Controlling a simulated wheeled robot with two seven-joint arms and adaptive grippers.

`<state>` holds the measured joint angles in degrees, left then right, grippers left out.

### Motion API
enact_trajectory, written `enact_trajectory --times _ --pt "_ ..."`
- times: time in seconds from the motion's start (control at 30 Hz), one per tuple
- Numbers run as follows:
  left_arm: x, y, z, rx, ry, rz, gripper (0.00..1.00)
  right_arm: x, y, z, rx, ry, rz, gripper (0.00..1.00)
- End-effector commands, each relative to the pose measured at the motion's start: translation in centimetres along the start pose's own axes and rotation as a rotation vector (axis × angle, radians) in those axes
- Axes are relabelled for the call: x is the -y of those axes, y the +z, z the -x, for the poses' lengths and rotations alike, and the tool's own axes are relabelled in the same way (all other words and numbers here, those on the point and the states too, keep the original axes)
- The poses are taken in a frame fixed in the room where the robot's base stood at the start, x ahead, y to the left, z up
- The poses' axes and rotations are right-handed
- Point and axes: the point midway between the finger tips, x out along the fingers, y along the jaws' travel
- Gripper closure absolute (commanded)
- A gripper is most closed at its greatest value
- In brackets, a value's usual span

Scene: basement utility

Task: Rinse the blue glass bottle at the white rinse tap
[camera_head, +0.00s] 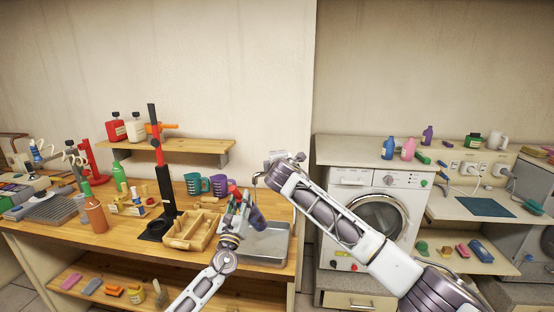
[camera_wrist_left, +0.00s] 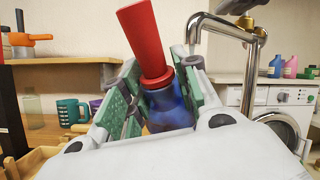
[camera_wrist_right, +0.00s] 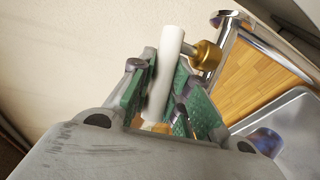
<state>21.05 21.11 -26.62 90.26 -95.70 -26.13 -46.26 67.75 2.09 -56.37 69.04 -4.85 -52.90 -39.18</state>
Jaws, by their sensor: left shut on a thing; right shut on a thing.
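My left gripper (camera_head: 238,218) is shut on the blue glass bottle (camera_wrist_left: 168,108) over the front-left part of the basin. The bottle has a long red top (camera_wrist_left: 141,38), tilted slightly in the left wrist view. The chrome tap (camera_wrist_left: 228,28) arches close beside it, its pipe to the right of the gripper. My right gripper (camera_head: 277,158) is at the top of the tap. In the right wrist view its fingers are shut on a white handle (camera_wrist_right: 168,48) with a brass fitting (camera_wrist_right: 206,55). I cannot see any water running.
The metal basin (camera_head: 280,240) is set into the wooden bench. A wooden divided box (camera_head: 190,232) stands close left of my left gripper. Teal (camera_head: 193,183) and purple (camera_head: 219,186) mugs stand behind. A red-and-black stand (camera_head: 158,170) rises further left. A washing machine (camera_head: 372,205) is at right.

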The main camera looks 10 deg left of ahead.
Motion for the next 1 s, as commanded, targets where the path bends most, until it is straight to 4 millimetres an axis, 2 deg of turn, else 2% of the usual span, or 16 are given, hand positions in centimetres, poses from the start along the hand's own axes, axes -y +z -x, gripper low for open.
enact_trajectory --times 0.03,0.23,0.6,0.63,0.77,1.0 --pt "0.04 0.21 -0.09 0.004 0.000 0.001 1.00 0.50 0.11 0.04 -0.022 -0.005 0.002 1.00" --pt "0.04 0.21 -0.09 0.004 0.000 0.001 1.00 0.52 0.16 0.29 -0.089 0.003 0.015 1.00" --pt "0.04 0.21 -0.09 0.004 0.000 0.001 1.00 0.56 0.15 0.32 -0.101 0.003 0.017 1.00" --pt "0.04 0.21 -0.09 0.004 0.000 0.001 1.00 0.57 0.15 0.32 -0.100 0.003 0.017 0.78" --pt "0.04 0.21 -0.09 0.004 0.000 0.000 1.00 0.49 0.15 0.33 -0.100 0.005 0.017 0.61" --pt "0.04 0.22 -0.09 0.004 0.000 0.001 1.00 0.26 0.18 0.36 -0.100 0.008 0.017 0.59"
